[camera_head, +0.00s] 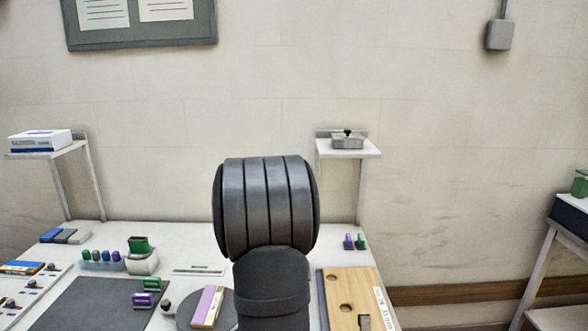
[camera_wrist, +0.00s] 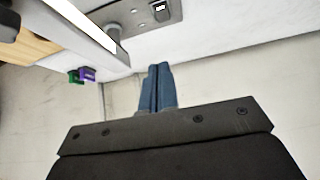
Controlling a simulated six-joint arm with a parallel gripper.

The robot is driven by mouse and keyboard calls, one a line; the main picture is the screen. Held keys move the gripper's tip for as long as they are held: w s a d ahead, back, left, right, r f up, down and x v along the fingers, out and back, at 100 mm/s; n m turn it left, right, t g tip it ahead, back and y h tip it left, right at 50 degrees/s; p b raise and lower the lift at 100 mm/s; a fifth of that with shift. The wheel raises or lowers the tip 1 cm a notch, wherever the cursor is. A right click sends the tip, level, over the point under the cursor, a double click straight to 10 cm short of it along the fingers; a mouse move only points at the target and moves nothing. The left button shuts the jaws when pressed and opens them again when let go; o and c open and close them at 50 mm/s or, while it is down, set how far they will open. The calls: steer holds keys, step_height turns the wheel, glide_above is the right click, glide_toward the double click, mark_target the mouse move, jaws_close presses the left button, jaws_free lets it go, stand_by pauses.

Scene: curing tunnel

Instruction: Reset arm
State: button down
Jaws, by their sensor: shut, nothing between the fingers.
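My gripper (camera_wrist: 158,88) shows in the wrist view, its two blue fingers pressed together with nothing between them. It is clear of any surface I can see there. In the head view a dark, ribbed link of my arm stands up in the middle and hides part of the white worktable (camera_head: 190,237); my gripper is not visible in that view.
A wooden board with holes (camera_head: 345,285) lies right of my arm, and a purple and yellow block (camera_head: 207,306) left of it. A purple piece (camera_head: 348,241) and a green piece (camera_head: 361,241) stand near the back right edge. A dark mat (camera_head: 90,305) lies at left.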

steer(key=s+d+r+m+h, duration=0.1)
steer(key=s+d+r+m, duration=0.5)
steer(key=d, duration=0.5)
steer(key=s+d+r+m+h, duration=0.1)
steer(key=s+d+r+m, duration=0.2)
steer(key=s+d+r, duration=0.45)
steer(key=s+d+r+m, duration=0.1)
steer(key=s+d, duration=0.1)
steer(key=s, duration=0.5)
steer(key=s+d+r+m, duration=0.1)
steer(key=s+d, duration=0.2)
steer(key=s, duration=0.4)
steer(key=shift+d+r+m, duration=0.15)
steer(key=shift+m, duration=0.15)
